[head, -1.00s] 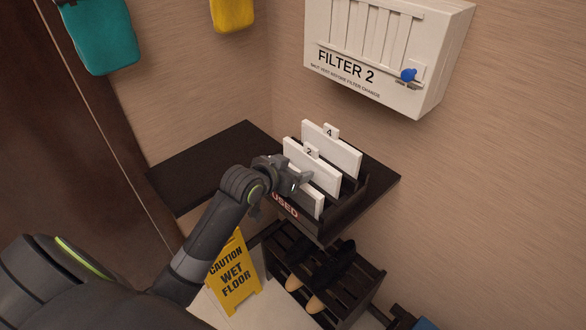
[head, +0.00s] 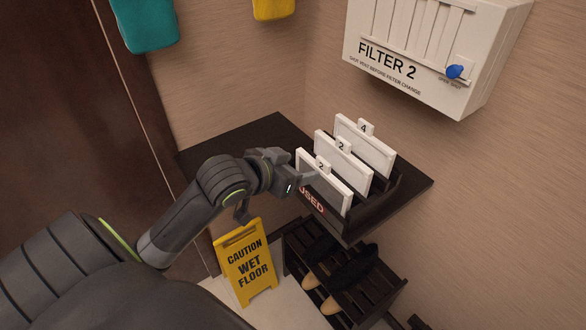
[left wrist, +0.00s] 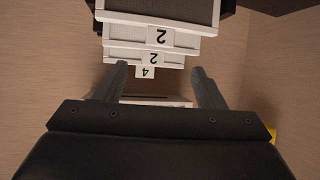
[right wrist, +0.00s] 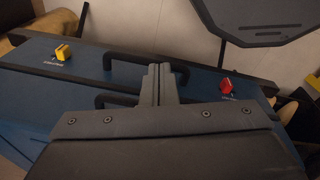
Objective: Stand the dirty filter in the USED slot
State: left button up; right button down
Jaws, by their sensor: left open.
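A white-framed filter tagged 2 (head: 325,184) stands upright in the front slot of the dark rack, behind the red USED label (head: 312,200). A second filter tagged 2 (head: 345,164) and one tagged 4 (head: 366,146) stand behind it. My left gripper (head: 300,182) is open and empty, beside the front filter's left end. In the left wrist view, the front filter (left wrist: 160,20) shows a grey mesh face and lies beyond the spread fingers (left wrist: 160,82). Which filter is dirty I cannot tell for sure. My right gripper (right wrist: 160,84) is shut and empty.
The rack stands on a dark corner shelf (head: 245,140). The white FILTER 2 housing (head: 420,60) with a blue knob (head: 455,72) hangs above right. A yellow wet-floor sign (head: 244,262) and a shoe rack (head: 370,290) stand below. The right wrist view shows a blue case (right wrist: 75,80).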

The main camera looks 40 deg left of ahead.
pick_arm(q)
jog(key=shift+s+r, duration=0.15)
jog(key=shift+s, duration=0.2)
jog(key=shift+w, duration=0.1)
